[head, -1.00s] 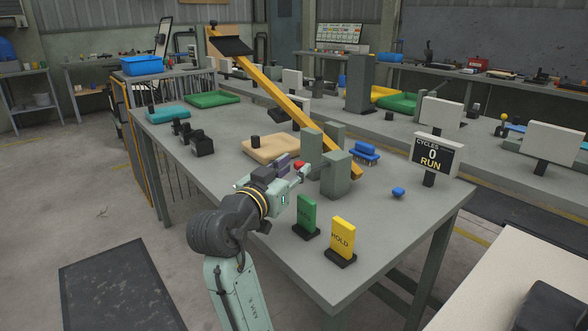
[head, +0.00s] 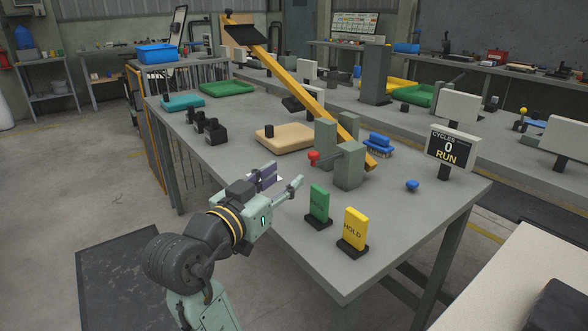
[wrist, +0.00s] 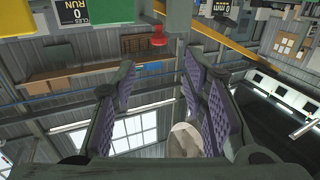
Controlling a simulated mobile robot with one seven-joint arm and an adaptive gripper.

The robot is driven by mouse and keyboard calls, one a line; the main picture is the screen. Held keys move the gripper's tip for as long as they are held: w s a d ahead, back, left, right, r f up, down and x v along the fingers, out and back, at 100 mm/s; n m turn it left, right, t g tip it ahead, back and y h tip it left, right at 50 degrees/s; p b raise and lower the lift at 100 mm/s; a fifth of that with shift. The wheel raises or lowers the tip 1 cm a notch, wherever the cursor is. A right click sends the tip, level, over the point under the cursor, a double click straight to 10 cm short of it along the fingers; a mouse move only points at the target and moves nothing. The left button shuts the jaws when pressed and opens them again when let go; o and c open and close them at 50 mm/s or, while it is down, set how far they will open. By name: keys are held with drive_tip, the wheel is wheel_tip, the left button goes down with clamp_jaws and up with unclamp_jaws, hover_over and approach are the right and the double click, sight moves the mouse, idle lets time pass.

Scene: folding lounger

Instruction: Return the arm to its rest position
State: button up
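My gripper (head: 287,174) is at the front left edge of the grey table (head: 215,150), pointing toward its middle. It is open. In the wrist view, its purple-padded fingers (wrist: 156,62) stand apart with nothing between them. A red knob (head: 313,158) on the grey posts (head: 348,167) is ahead of the fingers, apart from them. The red knob also shows in the wrist view (wrist: 159,38), beyond the fingertips. My arm reaches up from the bottom of the head view, bent at a dark joint.
A green sign (head: 319,203) and a yellow HOLD sign (head: 355,228) stand right of my gripper. A yellow sloping rail (head: 300,93) crosses the table. A counter sign (head: 450,148) reads 0 RUN. Floor left of the table is open around a dark mat (head: 120,270).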

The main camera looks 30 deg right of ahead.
drive_tip(key=shift+v, duration=0.9)
